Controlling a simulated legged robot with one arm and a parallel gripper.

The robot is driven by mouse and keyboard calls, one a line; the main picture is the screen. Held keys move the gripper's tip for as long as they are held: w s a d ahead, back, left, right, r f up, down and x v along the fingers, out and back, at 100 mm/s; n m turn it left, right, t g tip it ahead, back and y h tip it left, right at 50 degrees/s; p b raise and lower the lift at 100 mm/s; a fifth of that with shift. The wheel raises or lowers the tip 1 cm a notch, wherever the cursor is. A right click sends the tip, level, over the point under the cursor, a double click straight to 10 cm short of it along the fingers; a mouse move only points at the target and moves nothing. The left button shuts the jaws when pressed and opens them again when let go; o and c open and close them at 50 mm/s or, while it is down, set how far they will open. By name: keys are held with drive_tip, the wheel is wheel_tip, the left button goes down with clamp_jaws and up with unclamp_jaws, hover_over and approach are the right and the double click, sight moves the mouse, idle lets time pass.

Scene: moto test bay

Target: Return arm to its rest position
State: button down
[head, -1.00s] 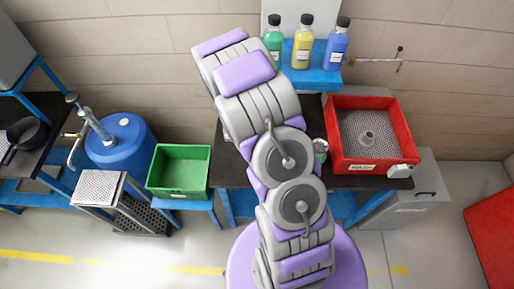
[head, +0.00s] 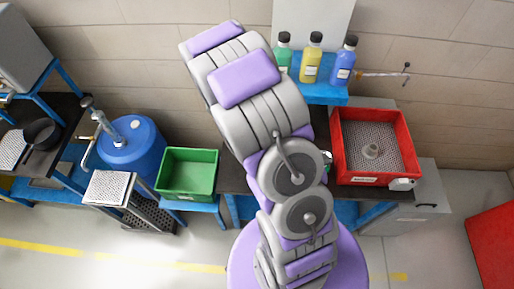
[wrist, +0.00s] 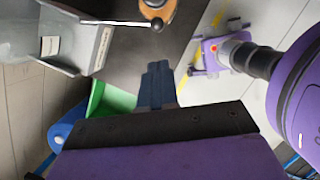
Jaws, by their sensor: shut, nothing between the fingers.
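My purple and grey arm rises through the middle of the head view, bent, with its upper links leaning to the left. My gripper shows in the wrist view (wrist: 158,85) as two dark fingers pressed together, with nothing between them. It points over the dark tabletop (wrist: 135,55) and touches nothing that I can see. In the head view the gripper is hidden behind the arm links.
A green bin (head: 187,174) and a blue drum (head: 131,150) stand left of my arm. A red tray (head: 413,158) sits on the bench at the right. Green, yellow (head: 311,60) and blue (head: 344,63) bottles stand on a blue shelf behind. Open floor lies in front.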

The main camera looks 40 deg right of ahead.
drive_tip(key=shift+d+f, duration=0.1)
drive_tip(key=shift+d, duration=0.45)
drive_tip(key=shift+a, duration=0.1)
drive_tip(key=s+a+r+m+b, duration=0.3)
drive_tip(key=s+r+m+b, duration=0.2)
drive_tip(key=s+m+b, duration=0.6)
drive_tip(key=s+a+f+m+g+y+b, duration=0.1)
drive_tip(key=s+a+m+y+b, duration=0.2)
drive_tip(key=s+a+m+b, duration=0.3)
drive_tip(key=s+a+b, duration=0.5)
drive_tip(key=a, duration=0.1)
drive_tip(key=shift+a+g+y+b, duration=0.15)
drive_tip(key=shift+g+y+b, duration=0.15)
drive_tip(key=shift+b, duration=0.1)
